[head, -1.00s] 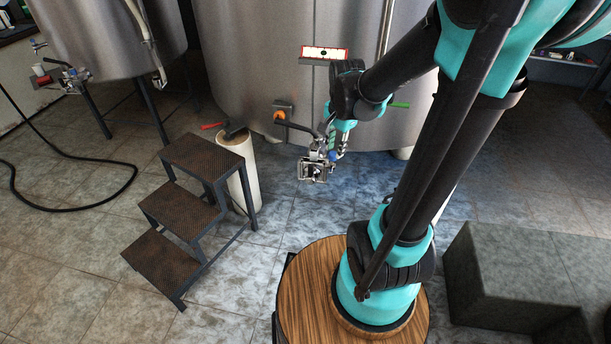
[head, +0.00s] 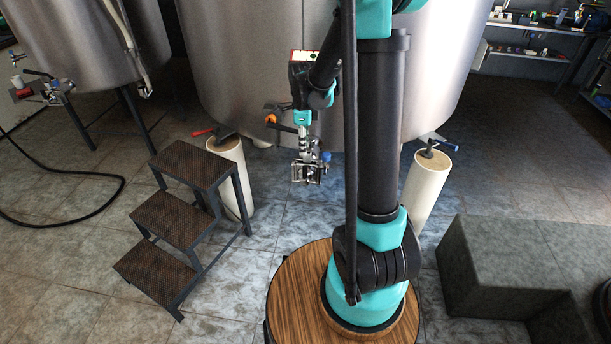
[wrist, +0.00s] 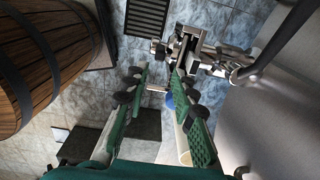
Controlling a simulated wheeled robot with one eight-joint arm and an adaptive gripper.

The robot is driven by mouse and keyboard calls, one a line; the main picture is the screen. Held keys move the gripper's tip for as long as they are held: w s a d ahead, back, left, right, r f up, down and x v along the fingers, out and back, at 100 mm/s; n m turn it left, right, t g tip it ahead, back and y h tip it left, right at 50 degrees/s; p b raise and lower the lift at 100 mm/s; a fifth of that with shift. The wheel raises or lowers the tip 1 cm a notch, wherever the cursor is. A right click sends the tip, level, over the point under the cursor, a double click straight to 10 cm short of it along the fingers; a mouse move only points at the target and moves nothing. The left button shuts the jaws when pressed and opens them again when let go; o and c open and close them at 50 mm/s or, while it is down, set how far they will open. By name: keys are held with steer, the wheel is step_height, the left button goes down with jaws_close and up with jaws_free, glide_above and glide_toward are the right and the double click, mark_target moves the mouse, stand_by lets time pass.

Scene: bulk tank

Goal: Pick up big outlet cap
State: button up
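A metal outlet fitting (head: 308,172) with clamp-like parts and a blue part hangs low in front of the middle tank. It also shows in the wrist view (wrist: 195,45), ahead and slightly right of my fingertips. I cannot tell for sure which of its parts is the big outlet cap. My gripper (wrist: 160,70) has its two green-padded fingers spread, with no object clearly held between them. A small pinkish rod and a blue part show in the gap, seemingly beyond the fingers. In the head view my gripper is just above the fitting, small and partly lost against it.
The big steel tank (head: 260,60) stands close behind the fitting. A dark step stool (head: 180,220) is at left. White pillars stand left (head: 230,170) and right (head: 428,185), with tools on top. A grey block (head: 510,270) is at right. Tiled floor below the fitting is clear.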

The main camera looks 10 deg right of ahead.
mark_target(305, 166)
steer(key=f, duration=1)
steer(key=shift+w+d+f, duration=0.1)
steer(key=shift+d+f, duration=0.15)
jaws_close()
